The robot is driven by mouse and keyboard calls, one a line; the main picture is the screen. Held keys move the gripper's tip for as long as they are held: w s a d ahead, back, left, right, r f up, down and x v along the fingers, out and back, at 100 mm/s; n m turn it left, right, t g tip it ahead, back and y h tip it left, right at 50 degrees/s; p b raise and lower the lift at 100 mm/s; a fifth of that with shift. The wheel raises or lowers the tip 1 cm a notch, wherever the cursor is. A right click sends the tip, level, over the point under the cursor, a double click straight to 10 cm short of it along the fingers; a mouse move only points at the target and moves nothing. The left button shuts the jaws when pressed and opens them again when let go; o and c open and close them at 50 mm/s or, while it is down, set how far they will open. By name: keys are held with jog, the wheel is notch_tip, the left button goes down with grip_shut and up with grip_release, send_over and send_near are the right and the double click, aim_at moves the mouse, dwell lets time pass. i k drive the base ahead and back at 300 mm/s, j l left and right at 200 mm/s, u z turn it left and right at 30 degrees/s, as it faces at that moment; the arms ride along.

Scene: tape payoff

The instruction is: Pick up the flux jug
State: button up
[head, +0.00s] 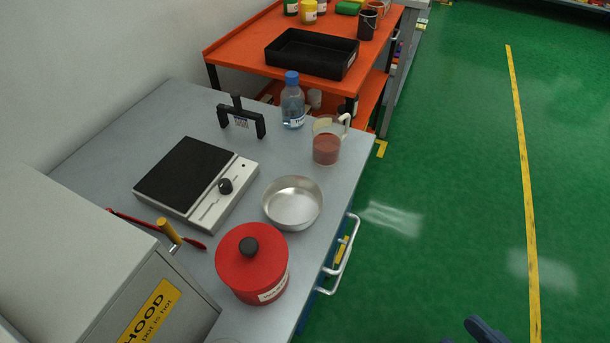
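A clear jug (327,146) with a pale handle at its upper right holds reddish-brown contents. It stands upright near the right edge of the grey bench, and I take it to be the flux jug; no label on it is readable. Nothing is touching the jug. A dark rounded piece at the bottom edge of the head view, over the green floor, seems to be the end of my arm. It is mostly cut off, far from the jug, and its fingers cannot be made out.
On the grey bench (88,142), a blue-capped bottle (292,106) and a black stand (241,121) are behind and left of the jug. A metal pan (293,203), a hot plate (187,172) and a red lidded pot (251,268) are nearer. The green floor (440,180) is clear.

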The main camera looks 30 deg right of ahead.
aim_at(326, 149)
jog(key=i+l, duration=0.1)
jog(key=l, duration=0.85)
jog(key=i+l, duration=0.1)
jog(key=l, duration=0.9)
jog(key=u, duration=0.05)
